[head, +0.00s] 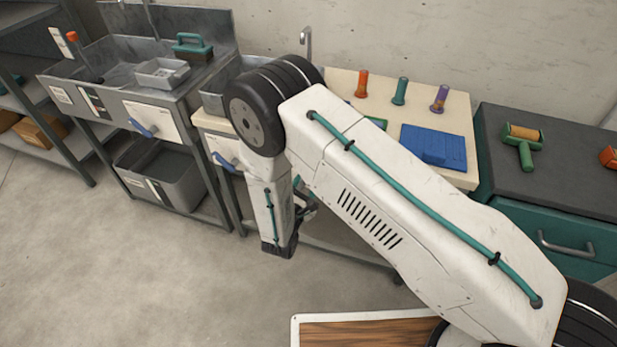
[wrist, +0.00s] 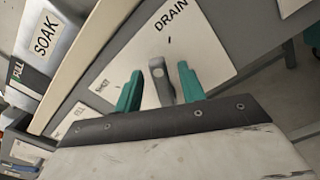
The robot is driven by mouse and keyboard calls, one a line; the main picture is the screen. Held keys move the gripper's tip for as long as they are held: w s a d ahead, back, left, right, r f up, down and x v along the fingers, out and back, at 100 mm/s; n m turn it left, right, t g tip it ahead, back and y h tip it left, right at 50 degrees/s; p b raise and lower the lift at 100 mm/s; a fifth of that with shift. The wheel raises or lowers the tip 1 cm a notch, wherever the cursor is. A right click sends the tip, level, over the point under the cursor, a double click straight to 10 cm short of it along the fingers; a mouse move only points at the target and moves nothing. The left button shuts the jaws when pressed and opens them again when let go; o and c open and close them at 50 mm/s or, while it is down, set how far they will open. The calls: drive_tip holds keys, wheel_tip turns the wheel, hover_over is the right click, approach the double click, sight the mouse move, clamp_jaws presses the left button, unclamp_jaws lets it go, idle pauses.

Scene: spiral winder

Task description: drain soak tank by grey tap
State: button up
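The grey tap (wrist: 158,80) shows in the wrist view on a white plate (wrist: 205,55) marked DRAIN at the top, with a smaller marking at lower left that looks like SHUT. My gripper (wrist: 159,72) is open, with one teal finger on each side of the tap's handle and a visible gap to each. I cannot tell how deep the handle sits between the fingers. A SOAK label (wrist: 45,35) is at the upper left of the wrist view. In the head view my arm hides the tap and part of the metal basin (head: 213,103) behind it.
Blue-handled levers (head: 143,129) and (head: 226,162) are on the white front plates at left. A grey bin (head: 162,176) stands below the left sink. A teal cabinet (head: 560,237) stands at right.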

drive_tip(key=shift+x, duration=1.1)
drive_tip(key=shift+c, duration=0.3)
clamp_jaws()
drive_tip(key=shift+a, duration=0.1)
